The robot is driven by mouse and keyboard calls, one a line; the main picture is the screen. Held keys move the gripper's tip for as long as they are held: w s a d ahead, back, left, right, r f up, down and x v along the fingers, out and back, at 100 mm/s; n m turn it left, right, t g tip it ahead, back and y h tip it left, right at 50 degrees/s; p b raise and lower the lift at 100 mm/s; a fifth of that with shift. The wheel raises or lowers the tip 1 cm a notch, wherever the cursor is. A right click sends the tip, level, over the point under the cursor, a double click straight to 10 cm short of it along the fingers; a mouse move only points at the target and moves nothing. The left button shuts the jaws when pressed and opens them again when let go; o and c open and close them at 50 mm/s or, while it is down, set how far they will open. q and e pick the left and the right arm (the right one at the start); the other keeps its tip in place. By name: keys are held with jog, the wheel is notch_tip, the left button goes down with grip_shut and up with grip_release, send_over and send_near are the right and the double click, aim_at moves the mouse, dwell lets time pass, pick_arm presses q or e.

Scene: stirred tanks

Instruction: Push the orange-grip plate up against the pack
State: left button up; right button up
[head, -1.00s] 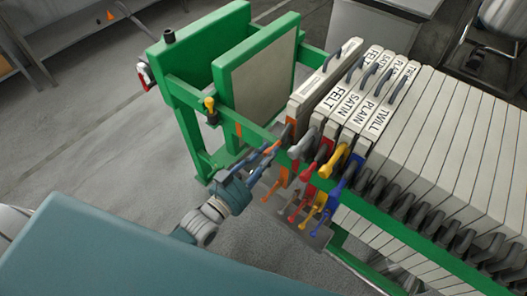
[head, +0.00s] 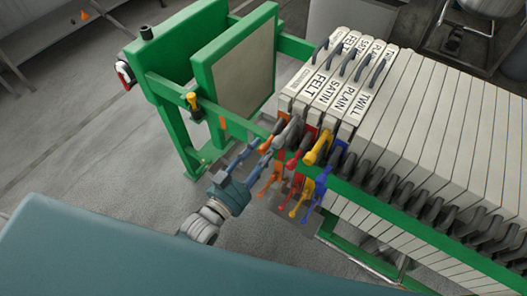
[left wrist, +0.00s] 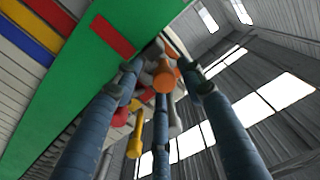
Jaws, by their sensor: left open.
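The orange-grip plate (head: 298,88) is the leftmost pale plate of the row in the head view. Its face seems to lie against the FELT plate of the pack (head: 345,98), with no clear gap. Its orange grip (left wrist: 165,78) shows between my fingers in the left wrist view. My left gripper (head: 262,148) is open at the near green rail, with its fingertips at the plate's grip end; it also shows in the left wrist view (left wrist: 165,65). Whether a finger touches the grip I cannot tell. My right gripper is not in view.
A green rail (head: 400,215) runs along the row's near side. Grey, red, yellow and blue grips stick out beside my fingertips. A green-framed end plate (head: 240,75) stands left of the orange-grip plate, with an open gap between. Grey floor (head: 90,150) is clear at left.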

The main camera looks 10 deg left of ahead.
pick_arm(q)
jog(key=v, duration=1.2)
jog(key=shift+d, duration=0.1)
